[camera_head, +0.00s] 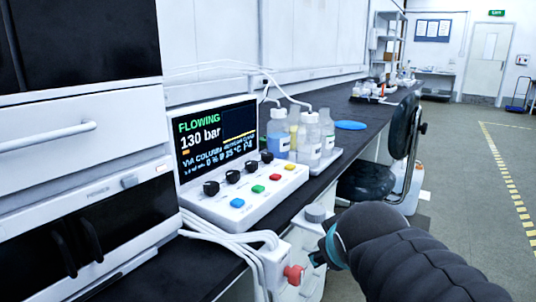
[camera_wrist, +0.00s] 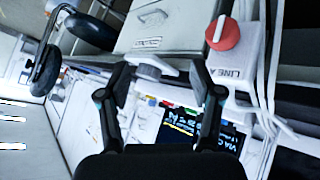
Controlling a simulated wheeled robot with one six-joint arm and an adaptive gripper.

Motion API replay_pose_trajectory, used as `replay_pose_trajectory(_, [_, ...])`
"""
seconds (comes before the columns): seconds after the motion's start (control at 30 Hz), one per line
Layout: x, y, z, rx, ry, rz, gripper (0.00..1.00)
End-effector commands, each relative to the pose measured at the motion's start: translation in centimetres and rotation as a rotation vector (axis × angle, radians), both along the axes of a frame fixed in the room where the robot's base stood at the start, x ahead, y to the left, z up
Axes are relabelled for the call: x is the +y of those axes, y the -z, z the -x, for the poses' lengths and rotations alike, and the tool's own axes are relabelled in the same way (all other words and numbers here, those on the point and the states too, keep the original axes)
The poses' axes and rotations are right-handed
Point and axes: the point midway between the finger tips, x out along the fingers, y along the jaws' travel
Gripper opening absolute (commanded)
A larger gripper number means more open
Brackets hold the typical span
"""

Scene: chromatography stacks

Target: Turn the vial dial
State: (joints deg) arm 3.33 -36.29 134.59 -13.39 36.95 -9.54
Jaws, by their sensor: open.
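A grey round knob (camera_head: 316,213) sits on top of a white unit (camera_head: 306,240) at the bench's front edge. I cannot read a label naming any knob as the vial dial. A row of black knobs (camera_head: 232,177) stands on the white control panel (camera_head: 222,208). My gripper (camera_head: 316,258) is open and empty, below the grey knob in the head view and in front of the unit. In the wrist view, the grey knob (camera_wrist: 152,68) shows between my open fingers (camera_wrist: 162,80), apart from them as far as I can tell. The arm hides part of the unit.
A red knob (camera_head: 293,274) marked LINE A in the wrist view (camera_wrist: 222,33) is close to my gripper. White cables (camera_head: 225,240) run beside it. Bottles (camera_head: 309,138) stand behind the panel.

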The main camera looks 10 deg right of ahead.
Motion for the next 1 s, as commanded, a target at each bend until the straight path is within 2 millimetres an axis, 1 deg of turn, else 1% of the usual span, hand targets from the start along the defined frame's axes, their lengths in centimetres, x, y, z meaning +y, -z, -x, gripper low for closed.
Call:
replay_pose_trajectory(0.03, [-1.6, -2.1, -3.2, -0.080, -0.048, 0.126, 0.65])
replay_pose_trajectory(0.07, [-2.3, -3.9, -5.1, -0.130, -0.085, 0.211, 0.65])
replay_pose_trajectory(0.1, [-3.3, -6.3, -7.5, -0.193, -0.135, 0.330, 0.65])
replay_pose_trajectory(0.17, [-4.3, -9.9, -10.8, -0.279, -0.215, 0.512, 0.65])
replay_pose_trajectory(0.2, [-4.7, -12.2, -12.8, -0.332, -0.270, 0.635, 0.65])
replay_pose_trajectory(0.27, [-5.0, -15.4, -15.6, -0.401, -0.354, 0.822, 0.65])
replay_pose_trajectory(0.3, [-5.0, -17.3, -17.4, -0.441, -0.414, 0.948, 0.65])
replay_pose_trajectory(0.37, [-4.6, -19.6, -19.7, -0.496, -0.508, 1.131, 0.65])
replay_pose_trajectory(0.4, [-4.3, -20.7, -21.2, -0.525, -0.573, 1.253, 0.65])
replay_pose_trajectory(0.47, [-3.6, -22.0, -23.1, -0.563, -0.679, 1.440, 0.65])
replay_pose_trajectory(0.5, [-3.1, -22.4, -24.3, -0.585, -0.755, 1.563, 0.65])
replay_pose_trajectory(0.57, [-2.4, -22.4, -25.9, -0.610, -0.873, 1.740, 0.65])
replay_pose_trajectory(0.63, [-1.7, -21.5, -27.4, -0.635, -1.025, 1.934, 0.65])
replay_pose_trajectory(0.67, [-1.5, -20.8, -28.0, -0.644, -1.094, 2.011, 0.65])
replay_pose_trajectory(0.73, [-1.4, -18.8, -29.0, -0.660, -1.254, 2.168, 0.65])
replay_pose_trajectory(0.8, [-1.7, -16.5, -29.5, -0.675, -1.412, 2.293, 0.65])
replay_pose_trajectory(0.9, [-2.5, -13.4, -29.7, -0.694, -1.611, 2.410, 0.65])
replay_pose_trajectory(1.0, [-3.3, -11.1, -29.6, -0.712, -1.757, 2.473, 0.65])
